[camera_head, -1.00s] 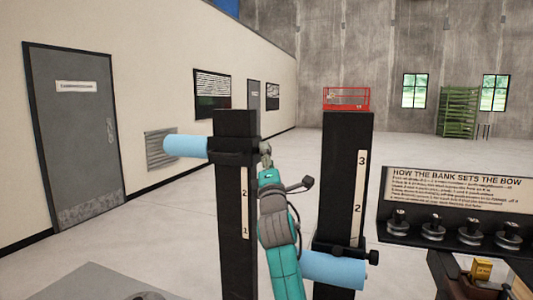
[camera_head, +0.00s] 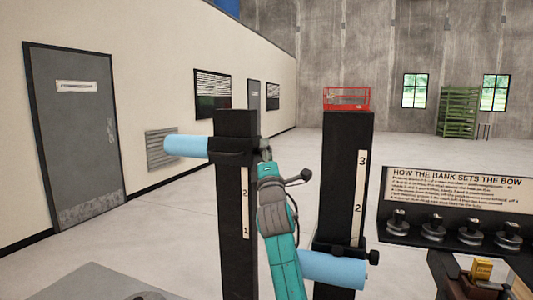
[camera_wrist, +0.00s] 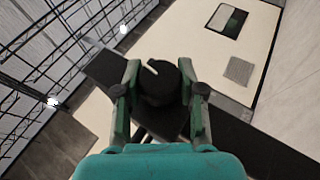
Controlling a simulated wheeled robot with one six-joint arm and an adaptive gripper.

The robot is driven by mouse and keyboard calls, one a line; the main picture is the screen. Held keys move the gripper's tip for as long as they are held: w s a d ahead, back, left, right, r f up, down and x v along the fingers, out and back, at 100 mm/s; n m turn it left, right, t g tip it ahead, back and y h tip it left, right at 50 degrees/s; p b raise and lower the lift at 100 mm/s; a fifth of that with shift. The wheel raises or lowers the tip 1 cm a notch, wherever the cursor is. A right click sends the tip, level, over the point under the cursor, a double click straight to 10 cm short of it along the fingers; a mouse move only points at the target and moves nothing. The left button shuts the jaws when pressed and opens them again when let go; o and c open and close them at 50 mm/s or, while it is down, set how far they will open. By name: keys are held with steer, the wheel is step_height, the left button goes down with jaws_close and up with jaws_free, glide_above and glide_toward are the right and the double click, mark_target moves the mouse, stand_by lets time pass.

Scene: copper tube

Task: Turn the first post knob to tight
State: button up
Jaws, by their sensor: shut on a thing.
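The left black post (camera_head: 236,205) carries a black collar (camera_head: 230,155) near its top. Its knob is hidden behind my gripper (camera_head: 265,153) in the head view. In the wrist view, a round black knob (camera_wrist: 158,88) with a pale mark on its face sits between the two fingers of my gripper (camera_wrist: 160,70). The fingers are shut on it from both sides. The right black post (camera_head: 345,140) carries a lower collar with its own black knob (camera_head: 373,257) on the right side, apart from my gripper.
A blue cylinder (camera_head: 186,146) sticks out left from the left collar, and another blue cylinder (camera_head: 335,271) is at the right collar. A dark panel with a printed sign (camera_head: 455,188) and several metal knobs stands at right. Open floor lies behind the posts.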

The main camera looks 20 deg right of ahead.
steer(key=m+g, duration=0.2)
steer(key=g, duration=0.1)
steer(key=shift+r+g, duration=0.1)
steer(key=shift+g, duration=0.2)
steer(key=m+g, duration=0.2)
steer(key=g, duration=0.2)
steer(key=shift+r, duration=0.1)
steer(key=m+g+y, duration=0.1)
steer(key=g, duration=0.3)
steer(key=shift+y, duration=0.3)
steer(key=shift+m+g+y, duration=0.6)
steer(key=shift+g+y, duration=0.1)
steer(key=shift+g, duration=0.4)
steer(key=shift+f, duration=0.2)
steer(key=o, duration=1.2)
steer(key=shift+c, duration=0.2)
steer(key=shift+r, duration=0.1)
